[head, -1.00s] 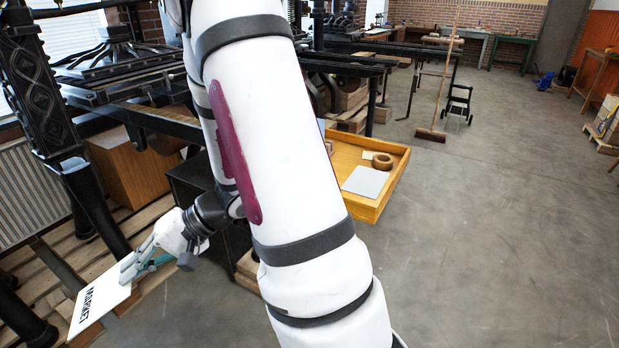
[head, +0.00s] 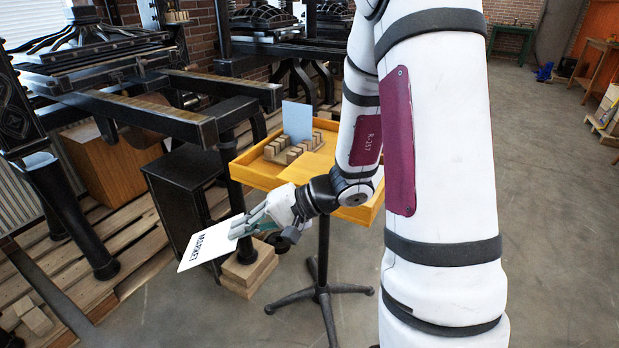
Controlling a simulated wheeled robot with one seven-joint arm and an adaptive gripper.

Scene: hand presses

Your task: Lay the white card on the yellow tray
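The white card (head: 208,247), printed with the word "MARKET", is held out at the lower left in the head view. My gripper (head: 246,228) is shut on the card's right edge, and the card hangs in the air, tilted. The yellow tray (head: 248,176) stands on a dark post behind and to the right of my gripper. Small wooden blocks (head: 284,153) and an upright pale blue card (head: 297,122) are at its left part. My arm hides much of the tray's right side.
A black cabinet (head: 184,190) stands left of the tray, near black press frames (head: 150,110). Wooden blocks (head: 248,270) lie on the floor below my gripper. The tray's stand has splayed feet (head: 322,292). Open floor lies to the right.

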